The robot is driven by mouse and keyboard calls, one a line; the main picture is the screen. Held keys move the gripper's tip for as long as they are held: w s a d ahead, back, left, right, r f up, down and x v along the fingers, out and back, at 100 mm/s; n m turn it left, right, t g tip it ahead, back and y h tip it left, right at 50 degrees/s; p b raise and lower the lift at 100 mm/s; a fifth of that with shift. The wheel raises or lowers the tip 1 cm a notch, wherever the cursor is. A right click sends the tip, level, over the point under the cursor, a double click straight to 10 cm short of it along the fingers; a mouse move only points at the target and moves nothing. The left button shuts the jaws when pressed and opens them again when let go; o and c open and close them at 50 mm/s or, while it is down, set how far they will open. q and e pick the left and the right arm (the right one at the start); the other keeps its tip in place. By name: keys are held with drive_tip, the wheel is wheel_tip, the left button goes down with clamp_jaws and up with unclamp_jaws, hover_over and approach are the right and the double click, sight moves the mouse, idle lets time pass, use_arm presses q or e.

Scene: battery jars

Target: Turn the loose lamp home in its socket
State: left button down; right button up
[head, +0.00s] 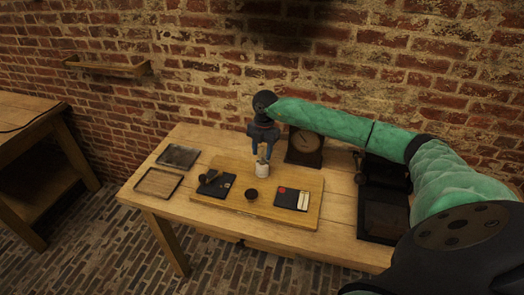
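My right gripper (264,152) points down near the middle of the wooden board (310,186), its arm reaching in from the right. Directly under its fingertips stands a small whitish cylinder (262,170), perhaps a jar or socket. A small pale piece shows between the fingers just above it; I cannot tell whether it is the lamp or whether the fingers touch it. No lamp or socket can be clearly made out at this size. My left gripper is not in view.
On the board are a dark block (216,184), a small dark cup (251,195) and a black panel (291,198) with a red spot. Two shallow trays (158,182) (178,156) lie left. A dial instrument (305,147) stands behind; a dark box (383,210) is right.

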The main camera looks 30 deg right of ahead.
drive_tip(key=o, duration=0.3)
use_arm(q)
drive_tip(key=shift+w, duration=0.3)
use_arm(e)
drive_tip(key=shift+o, duration=0.6)
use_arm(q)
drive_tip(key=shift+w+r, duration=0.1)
use_arm(e)
drive_tip(key=shift+d+r, duration=0.1)
drive_tip(key=shift+r, duration=0.2)
drive_tip(key=r+b, duration=0.1)
drive_tip(key=r, duration=0.1)
drive_tip(key=r+b, duration=0.2)
drive_tip(key=r, duration=0.1)
drive_tip(key=shift+w+d+r, duration=0.2)
drive_tip(key=shift+d+r, duration=0.1)
drive_tip(key=shift+r, duration=0.05)
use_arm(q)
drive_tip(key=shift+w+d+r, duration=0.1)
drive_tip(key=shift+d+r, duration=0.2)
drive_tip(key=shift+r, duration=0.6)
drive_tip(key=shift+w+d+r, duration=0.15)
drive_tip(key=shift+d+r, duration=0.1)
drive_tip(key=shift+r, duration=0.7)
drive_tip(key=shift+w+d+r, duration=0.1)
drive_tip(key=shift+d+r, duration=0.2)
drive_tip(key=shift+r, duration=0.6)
use_arm(e)
drive_tip(key=shift+d+r, duration=0.1)
drive_tip(key=shift+r, duration=0.6)
